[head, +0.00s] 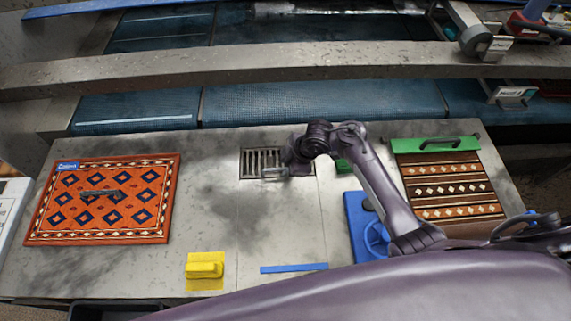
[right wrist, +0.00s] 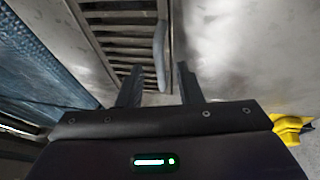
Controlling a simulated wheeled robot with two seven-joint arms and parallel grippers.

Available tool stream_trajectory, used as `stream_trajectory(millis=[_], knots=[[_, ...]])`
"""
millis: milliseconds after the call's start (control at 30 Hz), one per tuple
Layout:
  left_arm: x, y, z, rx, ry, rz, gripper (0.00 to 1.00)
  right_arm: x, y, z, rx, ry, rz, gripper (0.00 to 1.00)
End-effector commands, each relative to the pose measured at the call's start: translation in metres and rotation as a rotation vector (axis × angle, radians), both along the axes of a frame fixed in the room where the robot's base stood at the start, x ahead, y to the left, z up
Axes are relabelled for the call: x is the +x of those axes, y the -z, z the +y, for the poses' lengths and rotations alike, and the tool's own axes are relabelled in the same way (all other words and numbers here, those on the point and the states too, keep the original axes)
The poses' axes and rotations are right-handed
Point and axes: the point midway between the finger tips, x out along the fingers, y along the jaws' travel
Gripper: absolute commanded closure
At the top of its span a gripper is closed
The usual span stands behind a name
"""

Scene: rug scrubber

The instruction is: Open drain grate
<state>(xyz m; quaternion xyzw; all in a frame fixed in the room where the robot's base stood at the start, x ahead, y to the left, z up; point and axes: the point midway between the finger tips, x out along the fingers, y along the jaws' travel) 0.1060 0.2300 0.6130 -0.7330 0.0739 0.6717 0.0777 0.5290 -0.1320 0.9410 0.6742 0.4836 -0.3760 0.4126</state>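The drain grate (head: 260,160) is a slotted metal grate set in the grey table top, lying flat. A light grey handle (head: 274,172) shows at its near right edge. In the right wrist view, the grate's dark slots (right wrist: 120,30) are at the top, with the curved handle (right wrist: 160,55) along their right side. My right gripper (head: 286,168) is at the grate's right side by the handle. Its two fingers (right wrist: 159,86) are open, and the handle's end appears between them. I cannot tell whether they touch it. My left gripper is not in view.
An orange patterned rug (head: 65,215) lies left; a brown rug (head: 440,204) with a green clamp bar (head: 410,145) lies right. A yellow brush (head: 205,265), a blue strip (head: 293,268) and a blue object (head: 357,222) are nearer. A beam (head: 250,65) crosses behind.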

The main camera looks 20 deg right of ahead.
Motion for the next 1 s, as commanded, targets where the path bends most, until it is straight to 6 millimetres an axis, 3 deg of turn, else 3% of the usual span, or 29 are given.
stream_trajectory(millis=[133,400,667,1000], knots=[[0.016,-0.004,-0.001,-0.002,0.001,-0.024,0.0,0.002,0.008,0.002,-0.002,0.0,0.0,0.67],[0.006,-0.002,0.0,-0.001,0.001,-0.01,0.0,0.003,0.009,0.003,-0.002,0.0,-0.002,0.67],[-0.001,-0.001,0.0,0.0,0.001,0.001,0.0,0.003,0.009,0.003,-0.002,0.0,-0.002,1.0],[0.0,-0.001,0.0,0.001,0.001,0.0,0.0,0.004,0.009,0.003,-0.002,0.0,-0.002,1.0]])
